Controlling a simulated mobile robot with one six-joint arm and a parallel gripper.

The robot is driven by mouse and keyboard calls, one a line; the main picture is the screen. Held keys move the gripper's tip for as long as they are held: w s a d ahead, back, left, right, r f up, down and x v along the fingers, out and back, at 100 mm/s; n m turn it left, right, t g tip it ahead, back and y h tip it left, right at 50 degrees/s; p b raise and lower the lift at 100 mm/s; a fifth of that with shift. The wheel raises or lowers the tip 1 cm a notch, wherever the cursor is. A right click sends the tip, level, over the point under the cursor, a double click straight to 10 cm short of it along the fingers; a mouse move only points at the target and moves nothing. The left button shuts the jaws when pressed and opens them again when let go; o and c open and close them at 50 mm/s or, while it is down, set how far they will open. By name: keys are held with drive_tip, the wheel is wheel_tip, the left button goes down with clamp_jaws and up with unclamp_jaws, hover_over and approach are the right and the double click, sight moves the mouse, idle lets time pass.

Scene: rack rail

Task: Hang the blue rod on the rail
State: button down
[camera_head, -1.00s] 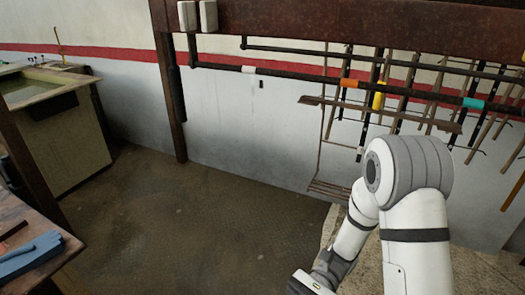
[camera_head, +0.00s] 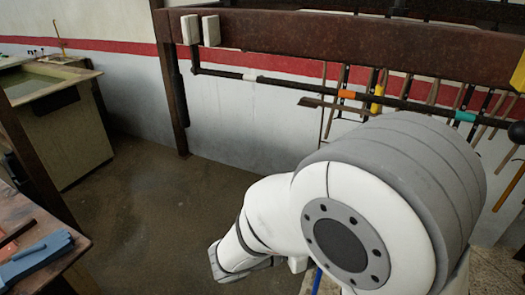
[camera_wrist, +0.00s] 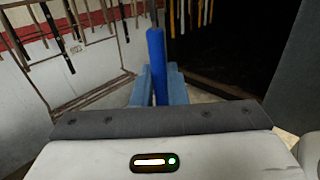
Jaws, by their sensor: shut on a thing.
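The blue rod (camera_wrist: 157,52) stands upright between the fingers of my gripper (camera_wrist: 159,86) in the wrist view, and the gripper is shut on it. A small blue strip of the rod (camera_head: 317,281) shows below my arm in the head view. There my arm hides the gripper and most of the rod. The dark rail (camera_head: 297,84) runs across below a rusty beam, with white, orange and teal bands along it. The rod is apart from the rail in the head view.
Several dark and rusty tools (camera_head: 438,92) hang at the rail's right side. A rusty beam (camera_head: 300,34) passes above the rail, and a post (camera_head: 170,85) stands at its left end. A workbench (camera_head: 45,240) is at lower left. The floor between is clear.

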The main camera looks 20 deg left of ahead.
drive_tip(key=a+r+n+t+y+p, duration=0.1)
drive_tip(key=a+r+n+t+y, duration=0.65)
drive_tip(key=a+r+y, duration=0.8)
drive_tip(key=w+d+n+g+h+b, duration=0.1)
drive_tip(key=w+d+h+b, duration=0.1)
drive_tip(key=w, duration=1.2)
drive_tip(key=shift+d+f+n+h, duration=0.15)
drive_tip(key=shift+d+n+h, duration=0.1)
drive_tip(key=shift+n+h, duration=0.15)
